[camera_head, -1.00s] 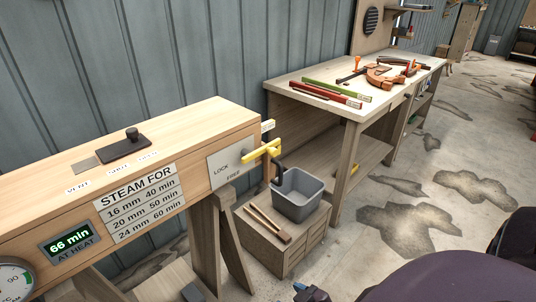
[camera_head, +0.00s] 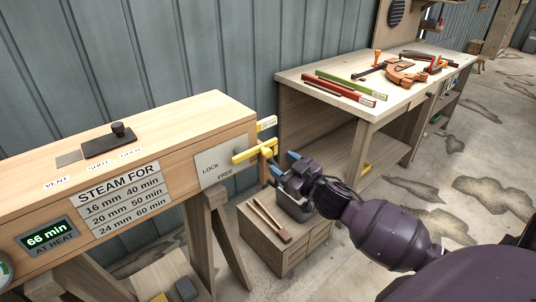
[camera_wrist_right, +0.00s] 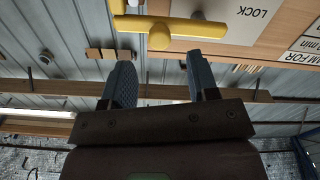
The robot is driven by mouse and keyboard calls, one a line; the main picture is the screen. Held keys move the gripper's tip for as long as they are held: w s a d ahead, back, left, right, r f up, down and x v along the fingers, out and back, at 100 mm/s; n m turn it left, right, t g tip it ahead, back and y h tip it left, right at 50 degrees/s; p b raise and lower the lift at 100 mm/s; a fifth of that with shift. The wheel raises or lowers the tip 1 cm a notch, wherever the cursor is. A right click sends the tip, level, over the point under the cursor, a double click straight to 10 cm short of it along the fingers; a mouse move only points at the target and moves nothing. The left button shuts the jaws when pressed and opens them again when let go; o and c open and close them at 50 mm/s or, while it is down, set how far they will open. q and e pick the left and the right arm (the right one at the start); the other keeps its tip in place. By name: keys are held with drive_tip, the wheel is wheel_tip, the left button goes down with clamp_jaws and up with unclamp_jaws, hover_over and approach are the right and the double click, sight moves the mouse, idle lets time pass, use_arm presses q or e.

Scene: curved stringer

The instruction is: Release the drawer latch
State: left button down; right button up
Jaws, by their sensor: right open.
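The latch is a yellow T-shaped handle (camera_head: 255,151) at the end of the wooden steam box, beside a pale plate (camera_head: 218,164) marked LOCK and FREE. One end of its bar lies over the plate, nearer the word LOCK. The handle also shows in the right wrist view (camera_wrist_right: 185,27), beyond the fingertips. My right gripper (camera_head: 284,164) is open, with blue fingertips just right of and below the handle. In the wrist view its two fingers (camera_wrist_right: 160,72) stand apart with nothing between them, a gap short of the handle. My left gripper is not in view.
The steam box (camera_head: 150,117) has a black knob (camera_head: 118,130) on top and a timer reading 66 min. A grey bin (camera_head: 294,208) stands on a low wooden crate (camera_head: 285,255), partly behind my gripper. A workbench (camera_head: 340,110) with clamps is behind; open floor lies right.

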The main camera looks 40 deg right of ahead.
sight(269, 155)
drive_tip(key=shift+w+a+b, duration=0.2)
drive_tip(key=shift+w+b, duration=0.1)
drive_tip(key=shift+w, duration=3.05)
drive_tip(key=shift+c, duration=0.3)
clamp_jaws()
